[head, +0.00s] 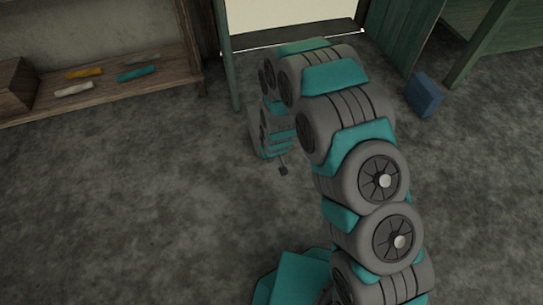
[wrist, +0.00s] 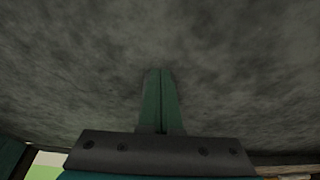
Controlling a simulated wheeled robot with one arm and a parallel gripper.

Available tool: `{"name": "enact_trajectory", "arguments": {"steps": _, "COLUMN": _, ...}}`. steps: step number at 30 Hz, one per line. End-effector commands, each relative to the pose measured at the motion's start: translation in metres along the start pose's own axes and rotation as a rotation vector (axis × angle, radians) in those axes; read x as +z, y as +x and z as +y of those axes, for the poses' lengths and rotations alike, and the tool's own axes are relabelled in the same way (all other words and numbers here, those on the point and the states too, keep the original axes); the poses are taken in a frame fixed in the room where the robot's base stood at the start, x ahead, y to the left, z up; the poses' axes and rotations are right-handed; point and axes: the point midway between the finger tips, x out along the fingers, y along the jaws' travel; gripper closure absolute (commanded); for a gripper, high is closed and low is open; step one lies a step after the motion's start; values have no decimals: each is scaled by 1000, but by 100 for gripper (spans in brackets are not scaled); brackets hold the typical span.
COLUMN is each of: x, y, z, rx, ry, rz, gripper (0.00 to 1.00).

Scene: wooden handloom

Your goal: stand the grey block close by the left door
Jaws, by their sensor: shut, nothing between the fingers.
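My gripper (wrist: 160,74) is shut and empty in the wrist view, its two green fingers together over bare grey floor. In the head view my arm bends down over the floor in front of the doorway, and its links hide part of the ground there. The left door (head: 229,65) is a narrow dark-green panel at the left side of the bright opening, to the left of my arm. I see no grey block on the floor in either view. A blue block (head: 423,95) stands on the floor at the right, near the right door (head: 398,38).
A low wooden shelf (head: 110,88) at the left holds a yellow piece (head: 84,73), a white piece (head: 74,90), a teal piece (head: 136,73) and a grey piece (head: 142,59). A brown box (head: 14,86) sits at its left end. The floor at left and centre is clear.

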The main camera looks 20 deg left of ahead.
Motion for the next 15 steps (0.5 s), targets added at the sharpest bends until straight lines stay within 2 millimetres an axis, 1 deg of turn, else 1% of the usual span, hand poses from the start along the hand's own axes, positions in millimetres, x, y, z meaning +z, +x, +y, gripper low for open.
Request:
{"name": "enact_trajectory", "arguments": {"steps": 1, "x": 1, "y": 9, "z": 0, "rx": 0, "ry": 0, "rz": -2, "gripper": 100}}
{"name": "enact_trajectory", "arguments": {"steps": 6, "x": 3, "y": 35, "z": 0, "rx": 0, "ry": 0, "rz": -5, "gripper": 100}}
{"name": "enact_trajectory", "arguments": {"steps": 10, "x": 1, "y": 53, "z": 0, "rx": 0, "ry": 0, "rz": -1, "gripper": 100}}
{"name": "enact_trajectory", "arguments": {"steps": 11, "x": -2, "y": 56, "z": 0, "rx": 0, "ry": 0, "rz": 0, "gripper": 100}}
{"name": "enact_trajectory", "arguments": {"steps": 12, "x": -10, "y": 57, "z": 0, "rx": 0, "ry": 0, "rz": 4, "gripper": 100}}
{"name": "enact_trajectory", "arguments": {"steps": 15, "x": -23, "y": 61, "z": 0, "rx": 0, "ry": -1, "rz": 2, "gripper": 100}}
